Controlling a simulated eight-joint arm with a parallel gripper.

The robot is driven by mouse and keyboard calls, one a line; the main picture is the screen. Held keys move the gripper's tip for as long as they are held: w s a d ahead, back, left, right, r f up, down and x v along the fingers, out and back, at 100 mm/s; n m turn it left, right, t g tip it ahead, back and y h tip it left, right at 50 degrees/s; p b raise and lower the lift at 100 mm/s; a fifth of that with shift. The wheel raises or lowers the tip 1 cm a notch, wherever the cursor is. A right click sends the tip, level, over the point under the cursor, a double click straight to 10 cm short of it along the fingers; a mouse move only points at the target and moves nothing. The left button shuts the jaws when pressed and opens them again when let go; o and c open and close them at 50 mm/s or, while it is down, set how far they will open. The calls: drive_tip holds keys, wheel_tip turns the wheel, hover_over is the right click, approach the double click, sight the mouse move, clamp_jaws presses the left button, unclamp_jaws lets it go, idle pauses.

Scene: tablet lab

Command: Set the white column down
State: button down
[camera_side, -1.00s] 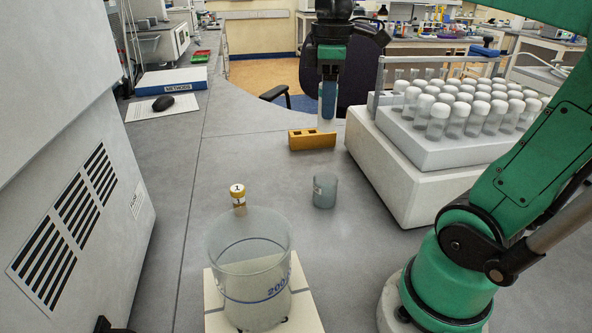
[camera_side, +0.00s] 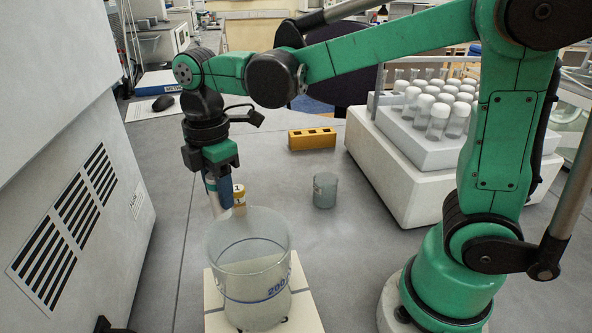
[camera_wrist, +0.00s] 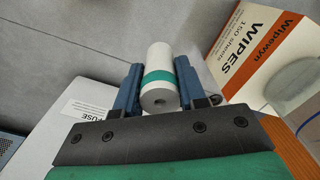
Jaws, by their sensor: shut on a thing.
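The white column (camera_wrist: 158,55) is a white cylinder with a green band, held between my two blue fingers in the wrist view. My gripper (camera_wrist: 159,75) is shut on its sides.
A large clear beaker (camera_side: 250,268) stands on a pale board in front. A small beaker (camera_side: 325,190), an orange block (camera_side: 312,139) and a capped tube rack (camera_side: 395,165) stand right. A wipes box (camera_wrist: 245,45) shows in the wrist view.

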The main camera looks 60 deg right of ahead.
wheel_tip(320, 180, down, 11)
drive_tip(key=shift+r, duration=0.1)
idle(0.3)
drive_tip(key=c, duration=0.5)
unclamp_jaws()
